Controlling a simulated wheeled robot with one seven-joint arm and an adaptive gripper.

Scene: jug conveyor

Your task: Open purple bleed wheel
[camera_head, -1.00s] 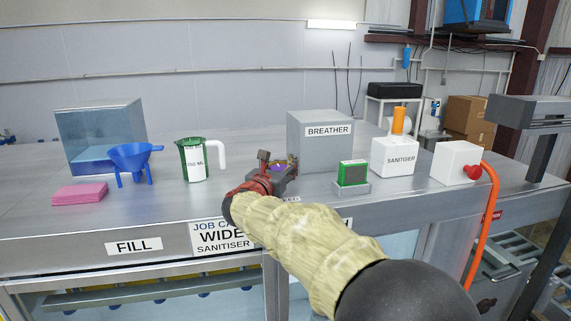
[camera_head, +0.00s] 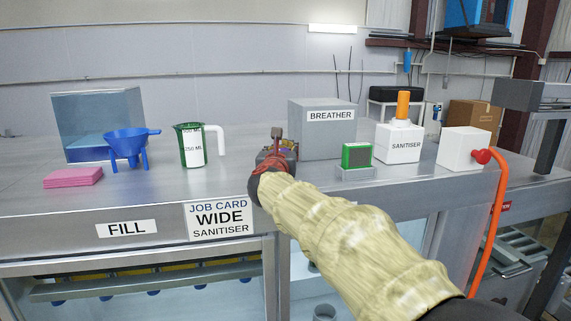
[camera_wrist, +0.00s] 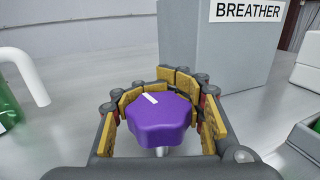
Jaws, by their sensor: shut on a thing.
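The purple bleed wheel (camera_wrist: 158,118) is a lobed knob with a white mark on its upper left, on a pale stem in the wrist view. My gripper (camera_wrist: 160,100) has its yellow-padded fingers around the wheel and is shut on it. In the head view my gripper (camera_head: 277,152) is at the table, just left of the grey BREATHER box (camera_head: 322,140), and mostly hides the wheel. The BREATHER box also stands behind the wheel in the wrist view (camera_wrist: 215,50).
A green jug (camera_head: 190,157) with a white handle stands left of my gripper, beside a blue funnel (camera_head: 128,145) and pink cloths (camera_head: 73,177). A green-framed box (camera_head: 357,156), a sanitiser bottle (camera_head: 399,143) and a white box with a red knob (camera_head: 463,150) stand to the right.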

